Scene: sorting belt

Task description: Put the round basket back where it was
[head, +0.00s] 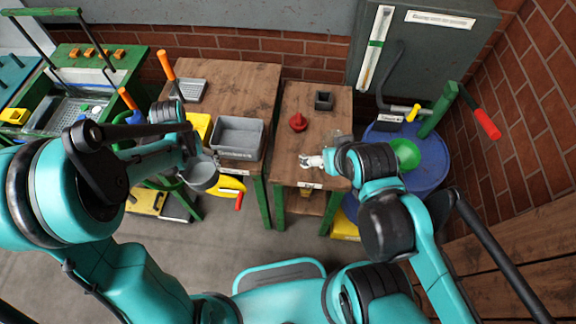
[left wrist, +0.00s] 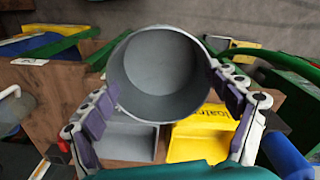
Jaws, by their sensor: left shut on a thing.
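The round basket (head: 201,178) is a grey, open-topped round container. It is held in the air in front of the left wooden table, just left of the grey rectangular bin. My left gripper (left wrist: 166,92) is shut on it, with one finger on each side of its wall in the left wrist view. The basket (left wrist: 165,75) looks empty inside there. My right gripper (head: 312,161) is over the front of the right wooden table, and its fingers are too small to read.
The grey rectangular bin (head: 237,138) stands on the left wooden table (head: 232,85). A yellow object (head: 229,187) is beside the basket. A red object (head: 298,122) and a dark square box (head: 324,100) stand on the right table (head: 290,178). A blue barrel (head: 428,158) is at the right.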

